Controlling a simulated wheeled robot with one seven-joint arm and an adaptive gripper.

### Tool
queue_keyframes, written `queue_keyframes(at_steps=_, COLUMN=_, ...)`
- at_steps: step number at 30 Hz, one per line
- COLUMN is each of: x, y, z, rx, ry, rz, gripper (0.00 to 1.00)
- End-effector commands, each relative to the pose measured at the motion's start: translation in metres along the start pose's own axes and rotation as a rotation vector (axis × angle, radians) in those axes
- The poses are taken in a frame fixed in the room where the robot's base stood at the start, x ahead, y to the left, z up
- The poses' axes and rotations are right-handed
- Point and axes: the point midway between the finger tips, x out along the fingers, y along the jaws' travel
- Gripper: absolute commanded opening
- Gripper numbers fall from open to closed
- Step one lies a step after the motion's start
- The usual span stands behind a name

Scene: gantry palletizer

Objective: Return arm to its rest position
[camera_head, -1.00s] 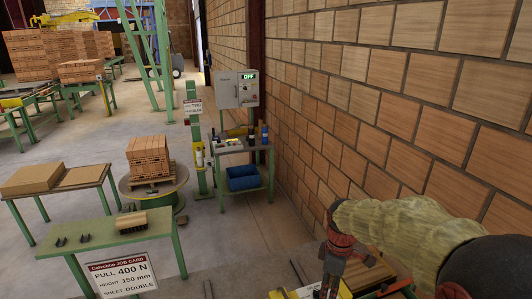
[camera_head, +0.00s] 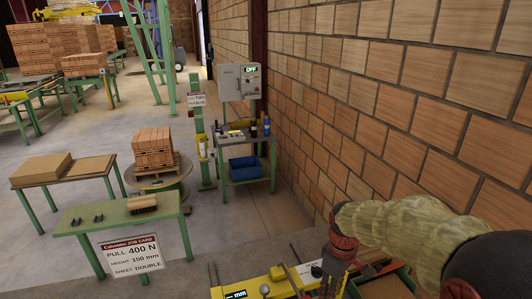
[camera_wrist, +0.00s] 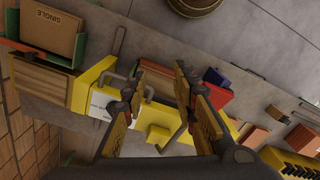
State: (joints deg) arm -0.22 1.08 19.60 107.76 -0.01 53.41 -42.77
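My gripper (camera_head: 332,272) is at the lower right of the head view, at the end of my arm in its yellowish sleeve. In the wrist view my gripper (camera_wrist: 166,72) shows two yellow-and-dark fingers with a gap between their tips. Nothing is held between them. Below the fingers is a yellow machine body (camera_wrist: 90,85) with a white label and bent handles. It also shows in the head view as a yellow unit (camera_head: 230,292) beside my gripper. The gripper appears apart from it, though the exact height is hard to tell.
A brick wall (camera_head: 400,80) runs close along the right. A box marked SINGLE (camera_wrist: 45,25) lies near the machine. A green table (camera_head: 110,218) with a job card (camera_head: 132,256), a brick stack on a turntable (camera_head: 152,147) and a control box (camera_head: 240,82) stand further off. Floor between is clear.

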Motion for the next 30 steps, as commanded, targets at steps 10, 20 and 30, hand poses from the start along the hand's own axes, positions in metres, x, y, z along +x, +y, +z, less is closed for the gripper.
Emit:
queue_keyframes(at_steps=10, x=-0.003, y=-0.042, z=0.046, rx=0.389, ry=0.052, rz=0.032, gripper=0.28)
queue_keyframes(at_steps=20, x=0.018, y=-0.099, z=0.108, rx=0.716, ry=0.246, rz=0.101, gripper=0.28)
queue_keyframes(at_steps=30, x=0.043, y=-0.131, z=0.143, rx=0.737, ry=0.468, rz=0.184, gripper=0.28)
